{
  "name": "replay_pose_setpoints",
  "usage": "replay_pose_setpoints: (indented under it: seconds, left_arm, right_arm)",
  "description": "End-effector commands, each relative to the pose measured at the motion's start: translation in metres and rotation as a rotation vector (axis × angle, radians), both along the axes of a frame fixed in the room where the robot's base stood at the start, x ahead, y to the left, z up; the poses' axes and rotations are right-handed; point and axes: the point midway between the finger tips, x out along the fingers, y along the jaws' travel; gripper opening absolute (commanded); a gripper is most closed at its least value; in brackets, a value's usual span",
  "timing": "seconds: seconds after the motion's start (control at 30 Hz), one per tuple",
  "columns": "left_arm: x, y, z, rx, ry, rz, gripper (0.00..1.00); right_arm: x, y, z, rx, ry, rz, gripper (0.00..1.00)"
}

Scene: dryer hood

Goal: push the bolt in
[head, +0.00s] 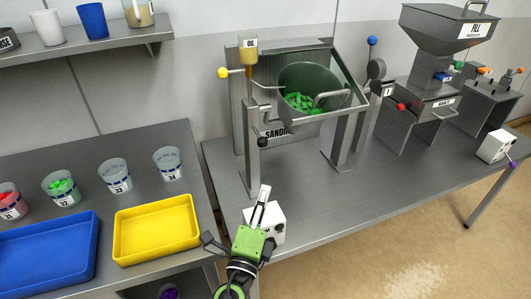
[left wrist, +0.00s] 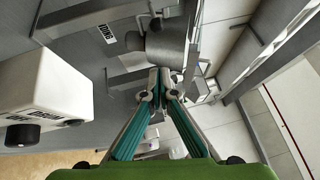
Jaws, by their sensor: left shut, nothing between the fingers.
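A metal stand holds a dark green drum (head: 305,88) with bright green pieces inside. A small black knob (head: 262,142) sits on the stand's left post and looks like the bolt's end; I cannot tell how far in the bolt is. My left gripper (head: 264,190) is below that knob, apart from it in the picture, fingers pointing up and away. In the left wrist view its fingers (left wrist: 160,75) are shut together and empty, with grey metal parts of the stand beyond. My right gripper is not in view.
A white switch box (head: 278,222) stands close beside my left gripper; it also shows in the left wrist view (left wrist: 50,95). A yellow tray (head: 155,252), a blue tray (head: 45,285) and several cups are on the left table.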

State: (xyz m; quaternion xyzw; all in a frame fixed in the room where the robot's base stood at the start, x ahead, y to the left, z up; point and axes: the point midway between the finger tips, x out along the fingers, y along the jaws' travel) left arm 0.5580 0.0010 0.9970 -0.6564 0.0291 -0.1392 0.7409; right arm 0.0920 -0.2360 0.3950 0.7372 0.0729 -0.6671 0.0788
Motion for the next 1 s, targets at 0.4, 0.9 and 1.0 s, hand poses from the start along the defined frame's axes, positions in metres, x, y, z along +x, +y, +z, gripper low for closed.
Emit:
replay_pose_setpoints:
  seconds: [0.4,0.9,1.0]
  left_arm:
    - [0.046,-0.011,0.009,-0.001,-0.002,0.001,0.00]
    - [0.124,-0.007,0.020,0.001,0.001,0.001,0.00]
    - [0.129,-0.004,0.021,-0.001,0.002,0.000,0.00]
  right_arm:
    - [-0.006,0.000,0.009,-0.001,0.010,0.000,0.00]
    - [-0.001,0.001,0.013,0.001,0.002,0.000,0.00]
    - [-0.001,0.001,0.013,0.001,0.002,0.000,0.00]
